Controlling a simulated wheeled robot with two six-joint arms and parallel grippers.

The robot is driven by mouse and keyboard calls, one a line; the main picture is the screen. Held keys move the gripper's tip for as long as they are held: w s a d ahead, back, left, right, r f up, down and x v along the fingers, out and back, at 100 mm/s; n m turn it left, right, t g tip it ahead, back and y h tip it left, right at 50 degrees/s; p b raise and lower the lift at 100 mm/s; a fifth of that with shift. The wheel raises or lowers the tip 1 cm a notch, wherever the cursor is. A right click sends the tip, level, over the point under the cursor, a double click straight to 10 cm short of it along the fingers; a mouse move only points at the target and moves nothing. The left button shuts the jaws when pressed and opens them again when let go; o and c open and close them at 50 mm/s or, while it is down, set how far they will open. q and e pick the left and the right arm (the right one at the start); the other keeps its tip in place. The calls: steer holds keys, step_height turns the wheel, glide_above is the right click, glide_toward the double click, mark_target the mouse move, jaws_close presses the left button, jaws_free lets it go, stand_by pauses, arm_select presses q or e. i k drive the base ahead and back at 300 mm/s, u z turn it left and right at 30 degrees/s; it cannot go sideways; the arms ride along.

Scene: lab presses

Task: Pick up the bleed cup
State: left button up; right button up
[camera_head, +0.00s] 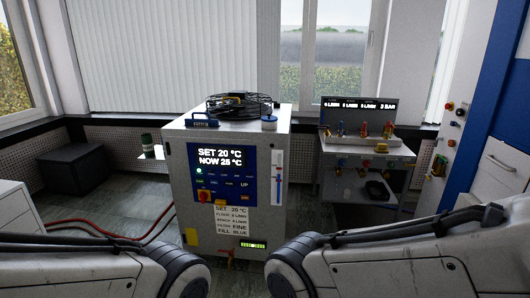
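No object is labelled as the bleed cup, and I cannot tell for sure which thing it is. A small dark cup-like cylinder (147,142) with a pale band stands at the left side of the white machine, by a small white ledge (152,153). A short white round container with a blue top (268,122) stands on the machine's top at the right front corner. Both of my arms reach in along the bottom of the camera_head view, but neither gripper shows.
The white machine (262,205) with a blue display panel stands in the middle. A bench (350,150) with taps and gauges is at right. A black coil (238,105) lies on the machine. Red hoses (110,236) cross the floor at left, near a dark box (75,167).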

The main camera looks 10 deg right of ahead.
mark_target(347, 193)
steer(key=z, duration=0.3)
steer(key=i, duration=1.9)
steer(key=z, duration=0.45)
steer(key=i, duration=0.6)
steer(key=z, duration=0.2)
